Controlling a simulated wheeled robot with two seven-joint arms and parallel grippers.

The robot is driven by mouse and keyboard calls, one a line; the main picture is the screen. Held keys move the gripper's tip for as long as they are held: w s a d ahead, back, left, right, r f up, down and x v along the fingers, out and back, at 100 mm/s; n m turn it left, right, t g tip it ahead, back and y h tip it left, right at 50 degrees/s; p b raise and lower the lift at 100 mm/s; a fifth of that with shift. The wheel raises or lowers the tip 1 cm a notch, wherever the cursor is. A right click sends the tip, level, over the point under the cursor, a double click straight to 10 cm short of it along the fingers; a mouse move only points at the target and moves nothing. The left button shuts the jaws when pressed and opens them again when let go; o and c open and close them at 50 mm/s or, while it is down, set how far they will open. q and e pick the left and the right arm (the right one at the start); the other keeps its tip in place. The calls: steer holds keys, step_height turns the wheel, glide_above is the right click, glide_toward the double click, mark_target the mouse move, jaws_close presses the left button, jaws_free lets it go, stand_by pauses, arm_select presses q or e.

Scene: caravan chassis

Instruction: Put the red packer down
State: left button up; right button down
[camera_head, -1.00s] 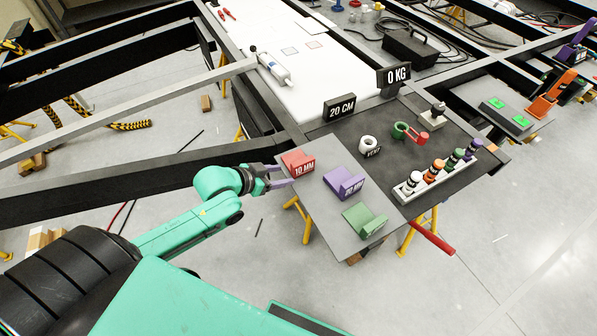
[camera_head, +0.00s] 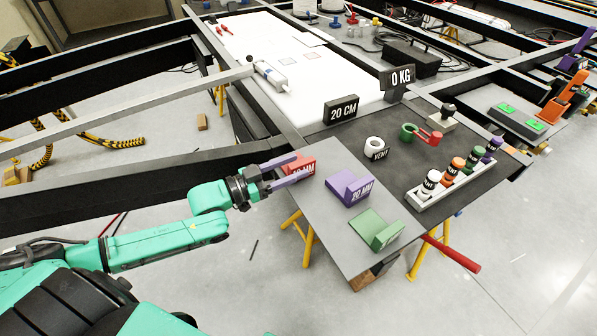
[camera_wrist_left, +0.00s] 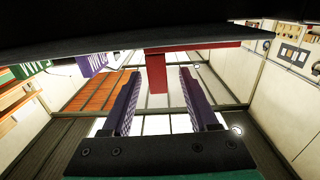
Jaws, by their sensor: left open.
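The red packer (camera_head: 308,161), lettered in white and partly covered by my gripper, rests on the grey panel (camera_head: 333,225) at its far left corner. My left gripper (camera_head: 303,165) comes in from the left. Its two purple fingers are open and reach along the packer, one on the far side and one across its lettered front. In the left wrist view the red packer (camera_wrist_left: 157,75) shows beyond and between the spread fingers, with a gap on each side. My right gripper is in neither view.
The purple packer (camera_head: 350,187) and the green packer (camera_head: 376,231) stand nearer on the same panel. A 20 CM sign (camera_head: 341,109), a white ring (camera_head: 374,146) and a rack of bottles (camera_head: 449,183) are beyond. A dark chassis beam (camera_head: 130,190) runs behind my left arm.

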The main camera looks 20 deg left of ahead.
mark_target(314, 159)
arm_select(q)
steer(key=x, duration=0.6)
steer(key=shift+s, duration=0.1)
jaws_close()
